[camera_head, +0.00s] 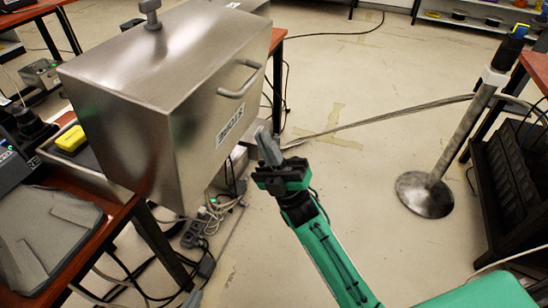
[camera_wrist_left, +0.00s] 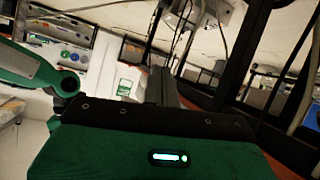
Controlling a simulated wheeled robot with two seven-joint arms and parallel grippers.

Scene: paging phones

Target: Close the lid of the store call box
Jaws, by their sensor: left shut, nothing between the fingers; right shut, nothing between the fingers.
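The store call box is a large brushed-metal box on the left in the head view. Its big hood-like lid (camera_head: 130,120) has a knob on top, and a bar handle and a label on its right side. The lid looks tilted and overhangs the table edge. A low metal tray part (camera_head: 98,180) shows beside it, with a yellow item (camera_head: 71,138) inside. My right gripper (camera_head: 268,148) is shut and empty, just right of the label; I cannot tell whether it touches. My left gripper (camera_wrist_left: 160,85) is shut and empty; only a grey tip shows at the bottom of the head view (camera_head: 192,299).
A wooden table (camera_head: 118,215) carries a grey folded item (camera_head: 45,235) and a dark device at far left. Cables lie on the floor below. A metal post (camera_head: 450,135) on a round base and a dark rack (camera_head: 512,185) stand right.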

